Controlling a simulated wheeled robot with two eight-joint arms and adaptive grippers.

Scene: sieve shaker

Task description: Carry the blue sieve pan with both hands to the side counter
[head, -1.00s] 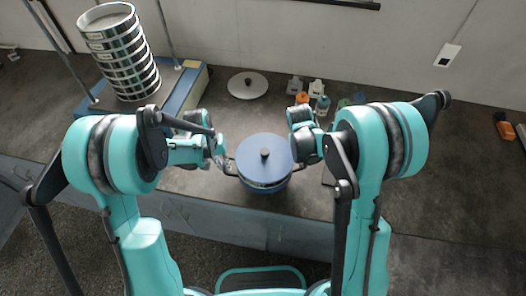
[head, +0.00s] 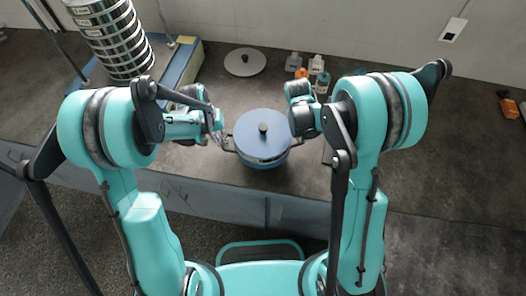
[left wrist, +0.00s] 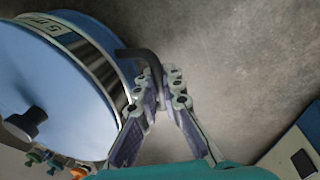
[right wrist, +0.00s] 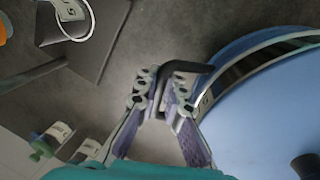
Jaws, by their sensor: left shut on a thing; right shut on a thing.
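The blue sieve pan (head: 262,136) has a blue lid with a dark knob and a metal band. It is held between my two grippers, over the front part of the dark counter. My left gripper (head: 222,137) is shut on the dark handle at the pan's left; the left wrist view shows its fingers (left wrist: 156,92) around that handle (left wrist: 146,58). My right gripper (right wrist: 163,92) is shut on the opposite handle (right wrist: 188,67). In the head view the right fingertips are largely hidden behind my right arm. The pan looks level; I cannot tell its exact height above the counter.
A stack of metal sieves (head: 112,38) stands on the blue-sided shaker base (head: 180,70) at the back left. A grey round lid (head: 245,62) lies behind the pan. Small bottles (head: 322,84) stand behind on the right. The counter (head: 455,150) at the right is largely clear.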

